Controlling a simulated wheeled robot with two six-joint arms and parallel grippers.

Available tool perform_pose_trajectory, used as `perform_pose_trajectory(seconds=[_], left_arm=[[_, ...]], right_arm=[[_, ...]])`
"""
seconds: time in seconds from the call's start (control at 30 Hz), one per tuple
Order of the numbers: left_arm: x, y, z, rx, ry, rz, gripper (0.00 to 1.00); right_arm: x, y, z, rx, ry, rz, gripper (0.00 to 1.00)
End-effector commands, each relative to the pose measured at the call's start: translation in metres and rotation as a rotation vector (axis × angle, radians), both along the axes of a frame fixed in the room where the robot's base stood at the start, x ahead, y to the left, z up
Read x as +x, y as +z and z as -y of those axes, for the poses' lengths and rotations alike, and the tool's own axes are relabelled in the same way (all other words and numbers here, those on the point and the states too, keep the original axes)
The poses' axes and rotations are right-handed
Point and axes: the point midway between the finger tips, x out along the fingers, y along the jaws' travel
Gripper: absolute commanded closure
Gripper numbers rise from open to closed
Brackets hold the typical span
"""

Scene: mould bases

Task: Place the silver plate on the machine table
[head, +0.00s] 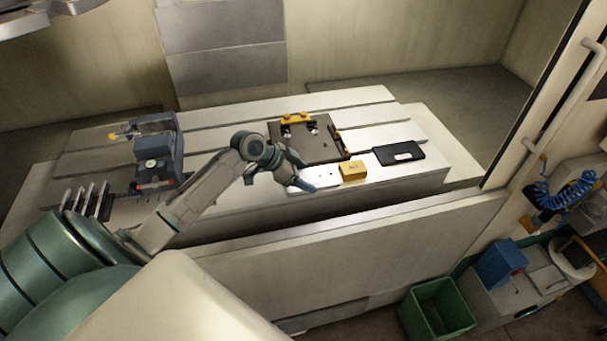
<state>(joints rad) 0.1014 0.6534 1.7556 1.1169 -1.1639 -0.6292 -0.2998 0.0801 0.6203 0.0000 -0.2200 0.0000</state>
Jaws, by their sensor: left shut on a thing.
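The silver plate (322,177) is a small, light flat piece with dark holes, at the front edge of the slotted machine table (225,131). My left arm reaches in from the left. My left gripper (302,183) is at the plate's left end and is shut on it. The jaws partly cover that end. I cannot tell whether the plate rests on the table or is held just above it. My right gripper is not in view.
A yellow block (353,171) sits close right of the plate, with a black plate (399,153) beyond. Behind is a dark fixture plate (308,144) with yellow stops. A grey vise (158,157) stands left. The front wall (370,243) borders the table. A green bin (437,309) is outside.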

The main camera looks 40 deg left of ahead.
Motion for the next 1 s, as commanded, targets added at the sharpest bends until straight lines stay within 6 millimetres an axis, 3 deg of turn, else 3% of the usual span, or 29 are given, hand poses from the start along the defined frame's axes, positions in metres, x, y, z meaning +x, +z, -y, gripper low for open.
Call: perform_pose_trajectory(seconds=[0.13,0.17,0.27,1.0], left_arm=[[0.0004,-0.0029,0.0003,-0.001,-0.001,0.002,0.70],[0.0004,-0.0018,0.0002,0.000,0.000,0.002,0.22],[0.0004,-0.0019,0.0001,0.000,0.000,0.002,0.02],[-0.0036,0.0051,-0.0084,0.011,0.004,0.008,0.02]], right_arm=[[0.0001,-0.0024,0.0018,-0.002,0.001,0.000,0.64],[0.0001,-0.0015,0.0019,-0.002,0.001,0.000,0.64],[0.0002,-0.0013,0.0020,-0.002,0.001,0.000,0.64],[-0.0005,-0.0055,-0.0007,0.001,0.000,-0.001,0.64]])
